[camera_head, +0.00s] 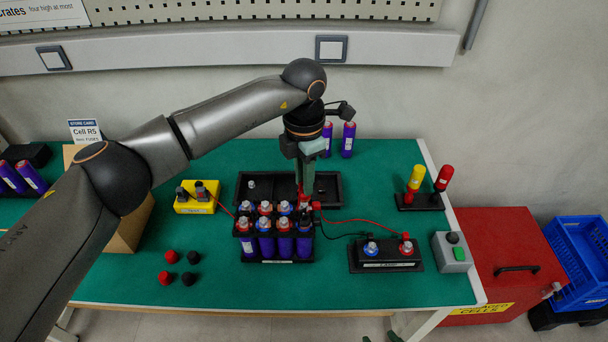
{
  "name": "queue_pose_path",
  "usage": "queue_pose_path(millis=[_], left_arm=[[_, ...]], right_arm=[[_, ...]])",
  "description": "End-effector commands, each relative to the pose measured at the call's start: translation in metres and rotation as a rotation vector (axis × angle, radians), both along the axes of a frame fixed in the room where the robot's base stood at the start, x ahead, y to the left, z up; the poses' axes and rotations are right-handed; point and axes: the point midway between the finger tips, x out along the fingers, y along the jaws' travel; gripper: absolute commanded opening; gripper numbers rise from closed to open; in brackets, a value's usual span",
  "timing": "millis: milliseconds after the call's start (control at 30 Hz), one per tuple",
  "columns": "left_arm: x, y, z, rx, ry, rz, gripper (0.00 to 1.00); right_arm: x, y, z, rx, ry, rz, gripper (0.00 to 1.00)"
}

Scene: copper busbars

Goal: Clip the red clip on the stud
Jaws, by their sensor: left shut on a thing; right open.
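My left gripper (303,187) points down over the back right of the cell pack and is shut on a red clip (301,199). The clip is close above the back row of cells; whether it touches a stud I cannot tell. The cell pack (278,262) is a black holder with several purple cells with metal studs on top and red or blue rings. A red lead (362,220) runs from near the clip to the black lamp block (388,267), which has a blue-ringed stud and a red-ringed stud. My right gripper is out of view.
A black tray (328,180) lies behind the pack. A yellow block (196,207) with a red lead stands at left. Several red and black caps (172,257) lie front left. A yellow-and-red beacon stand (420,203) and a grey button box (452,253) stand at right.

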Motion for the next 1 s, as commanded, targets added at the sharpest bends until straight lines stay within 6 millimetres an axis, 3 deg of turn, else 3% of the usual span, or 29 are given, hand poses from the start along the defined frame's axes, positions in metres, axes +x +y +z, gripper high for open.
queue_pose_path(millis=[533, 1000], left_arm=[[0.000, 0.000, -0.029, 0.001, 0.001, 0.000, 0.00], [0.000, 0.000, -0.031, 0.000, 0.000, -0.001, 0.00]], right_arm=[[0.003, 0.001, -0.021, 0.002, -0.007, 0.000, 0.60], [0.003, 0.001, -0.023, 0.002, -0.008, 0.000, 0.60]])
